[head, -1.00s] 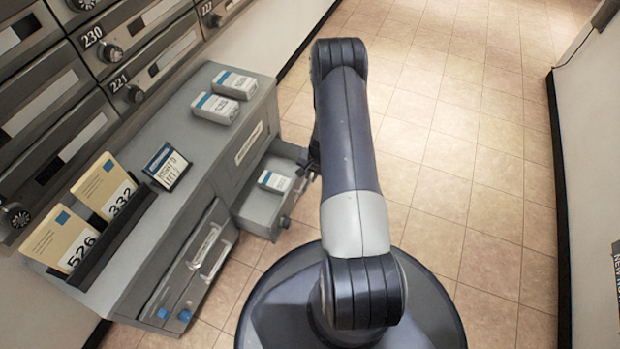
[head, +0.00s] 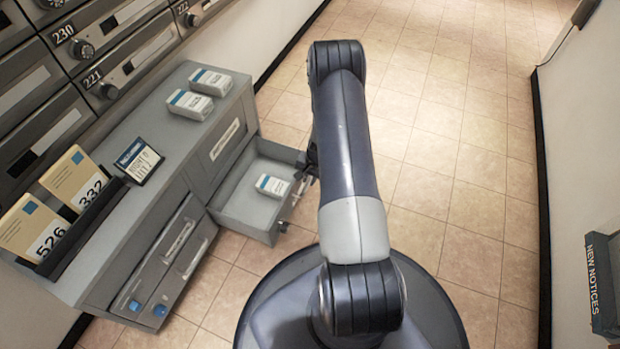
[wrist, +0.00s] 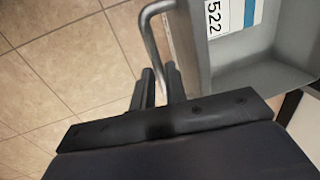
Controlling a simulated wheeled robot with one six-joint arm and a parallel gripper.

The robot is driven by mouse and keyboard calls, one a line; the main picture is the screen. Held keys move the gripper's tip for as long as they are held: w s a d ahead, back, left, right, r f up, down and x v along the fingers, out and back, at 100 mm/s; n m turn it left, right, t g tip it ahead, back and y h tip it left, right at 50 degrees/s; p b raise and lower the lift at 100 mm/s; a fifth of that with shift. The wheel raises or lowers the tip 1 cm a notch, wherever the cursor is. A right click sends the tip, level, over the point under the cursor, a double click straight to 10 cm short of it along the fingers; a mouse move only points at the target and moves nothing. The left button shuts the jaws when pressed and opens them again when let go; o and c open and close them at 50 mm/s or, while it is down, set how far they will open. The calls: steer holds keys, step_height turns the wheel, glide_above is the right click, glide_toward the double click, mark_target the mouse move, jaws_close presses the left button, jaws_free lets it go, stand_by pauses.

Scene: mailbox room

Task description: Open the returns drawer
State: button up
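The grey drawer (head: 240,222) under the cabinet's label plate (head: 225,139) is pulled well out, and its inside shows. The label is too small to read. A white and blue box (head: 272,186) lies in the drawer; in the wrist view it shows "522" (wrist: 232,14). The drawer's metal bar handle (wrist: 149,32) runs down between the two dark fingers of my gripper (wrist: 160,84). The fingers are close together around the bar and look shut on it. In the head view my gripper (head: 309,164) is mostly hidden behind my arm.
Two similar boxes (head: 191,104) stand on the cabinet top (head: 165,140), with a small sign and a rack of numbered envelopes (head: 70,180). Blue-knobbed drawers (head: 160,275) are lower left. A "NEW NOTICES" box (head: 600,285) is at right. Tiled floor (head: 440,200) is clear.

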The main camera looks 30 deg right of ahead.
steer(key=o, duration=0.4)
step_height(320, 180, up, 11)
steer(key=s+d+p, duration=0.1)
steer(key=p, duration=0.3)
steer(key=shift+s+f, duration=0.2)
steer(key=shift+s, duration=0.1)
steer(key=shift+d, duration=0.1)
steer(key=f+b, duration=0.1)
steer(key=f, duration=0.2)
steer(key=w+f+b, duration=0.1)
steer(key=f, duration=0.3)
steer(key=a+f+b, duration=0.1)
steer(key=f+b, duration=0.1)
steer(key=f, duration=0.1)
steer(key=shift+w+a+f, duration=0.1)
steer(key=shift+w+f, duration=0.2)
steer(key=shift+f, duration=0.05)
steer(key=shift+w+a, duration=0.2)
steer(key=shift+w, duration=0.05)
steer(key=shift+r, duration=0.1)
